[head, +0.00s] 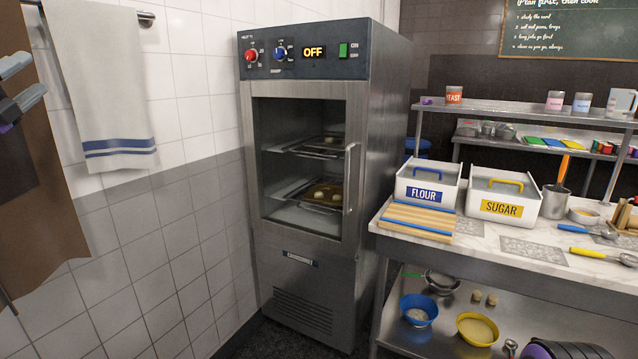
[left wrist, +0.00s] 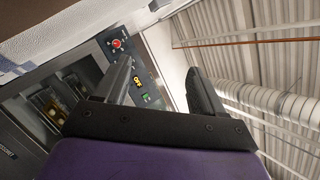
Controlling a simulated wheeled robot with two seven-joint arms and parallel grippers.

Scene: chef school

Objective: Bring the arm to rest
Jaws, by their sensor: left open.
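My left gripper (head: 30,76) is at the far left edge of the head view, raised in front of the tiled wall. Its two fingers are apart with nothing between them. In the left wrist view the same gripper (left wrist: 160,68) points up, with its fingers spread. The steel cabinet (head: 312,285) stands to the right of it, well apart from it. The cabinet's glass door is shut, and its display (head: 314,52) reads OFF. Trays (head: 322,195) with small pale pieces sit on its shelves. My right gripper is not in view.
A towel (head: 98,90) hangs from a rail on the left wall. A counter (head: 560,235) at the right holds the flour bin (head: 428,190), the sugar bin (head: 503,208) and a striped board (head: 415,220). Bowls stand on the shelf below. The space before the cabinet looks clear.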

